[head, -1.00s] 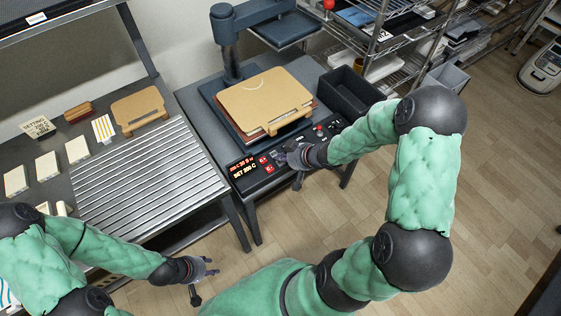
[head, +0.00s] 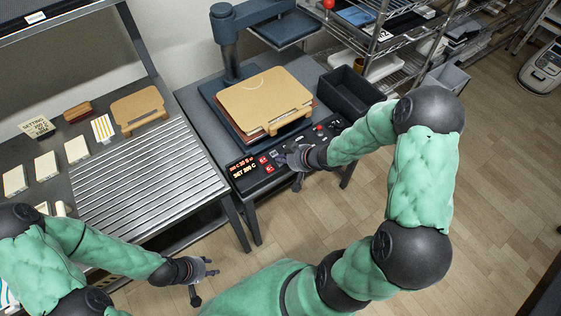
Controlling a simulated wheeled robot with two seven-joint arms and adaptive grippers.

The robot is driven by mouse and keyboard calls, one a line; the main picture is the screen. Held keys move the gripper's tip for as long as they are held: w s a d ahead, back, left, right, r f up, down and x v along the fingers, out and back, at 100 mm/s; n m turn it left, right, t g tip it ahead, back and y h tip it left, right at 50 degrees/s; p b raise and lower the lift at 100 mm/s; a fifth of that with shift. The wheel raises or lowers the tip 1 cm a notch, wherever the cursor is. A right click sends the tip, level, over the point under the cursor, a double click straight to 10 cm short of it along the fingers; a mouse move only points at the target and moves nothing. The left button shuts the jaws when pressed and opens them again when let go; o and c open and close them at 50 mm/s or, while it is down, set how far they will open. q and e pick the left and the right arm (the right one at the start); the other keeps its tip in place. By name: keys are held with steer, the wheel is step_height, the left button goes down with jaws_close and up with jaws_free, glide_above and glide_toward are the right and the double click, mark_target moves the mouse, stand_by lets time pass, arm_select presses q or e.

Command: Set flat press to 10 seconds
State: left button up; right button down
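The flat press (head: 215,92) stands on a dark table, its lower bed holding a tan board (head: 266,99) on a stack. Its control panel (head: 248,184) runs along the front edge, with a lit display (head: 243,170) whose lower line reads about "SET 200 C"; the upper line is too small to read surely. Red buttons (head: 267,164) sit right of the display. My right gripper (head: 288,170) is over the panel, just right of the red buttons, fingers apart and empty; whether it touches is unclear. My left gripper (head: 203,280) is open and empty, low in front of the tables.
A black bin (head: 348,92) stands right of the press. On the left, a bench holds a ribbed metal plate (head: 146,180), a tan board (head: 138,110), several pale blocks and a sign (head: 36,127). A wire shelf stands behind right.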

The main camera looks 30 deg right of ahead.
steer(key=shift+f, duration=0.2)
steer(key=shift+r, duration=0.1)
stand_by(0.4)
steer(key=shift+r+p, duration=0.8)
steer(key=shift+p, duration=0.15)
steer(key=shift+r, duration=0.1)
step_height(320, 180, up, 5)
steer(key=p, duration=0.5)
stand_by(1.7)
